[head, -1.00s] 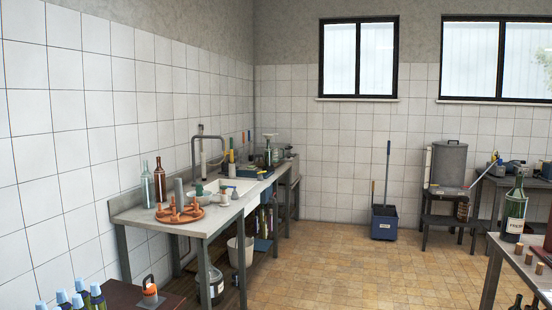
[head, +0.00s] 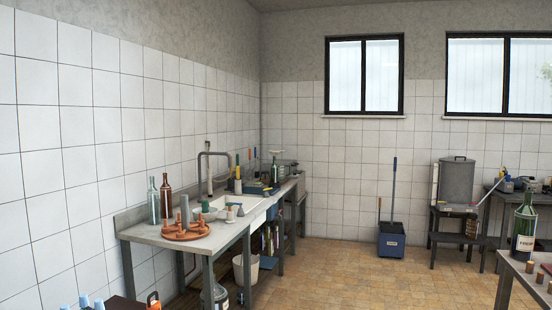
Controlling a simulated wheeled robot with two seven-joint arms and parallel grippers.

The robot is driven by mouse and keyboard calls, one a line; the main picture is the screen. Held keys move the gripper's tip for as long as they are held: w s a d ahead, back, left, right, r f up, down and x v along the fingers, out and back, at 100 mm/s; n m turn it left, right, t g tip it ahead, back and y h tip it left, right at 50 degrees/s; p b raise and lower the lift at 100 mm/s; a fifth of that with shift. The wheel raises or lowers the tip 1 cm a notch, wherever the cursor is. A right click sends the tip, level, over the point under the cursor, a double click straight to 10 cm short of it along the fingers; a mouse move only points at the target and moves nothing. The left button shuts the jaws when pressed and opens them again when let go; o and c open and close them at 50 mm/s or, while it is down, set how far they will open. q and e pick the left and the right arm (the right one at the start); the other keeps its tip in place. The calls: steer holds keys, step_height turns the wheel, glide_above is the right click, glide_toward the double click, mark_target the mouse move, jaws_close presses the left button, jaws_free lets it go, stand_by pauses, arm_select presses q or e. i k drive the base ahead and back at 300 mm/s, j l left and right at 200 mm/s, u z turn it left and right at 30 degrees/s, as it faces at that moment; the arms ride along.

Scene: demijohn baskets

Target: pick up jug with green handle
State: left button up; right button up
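I cannot make out a jug with a green handle in the head view. Small items crowd the far end of the sink bench (head: 202,245), and some are too small to tell apart. A green glass bottle with a pale label (head: 524,230) stands on the table at the right edge. Neither of my grippers is in view.
A clear bottle (head: 153,203), a brown bottle (head: 166,200) and an orange-brown rack (head: 183,228) stand on the bench along the left wall. A blue bucket (head: 391,242) and a metal pot on a stand (head: 456,182) are at the back. The tiled floor (head: 345,270) is clear.

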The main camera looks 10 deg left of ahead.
mark_target(282, 167)
steer(key=i+z, duration=0.1)
steer(key=i, duration=7.8)
steer(key=z, duration=0.25)
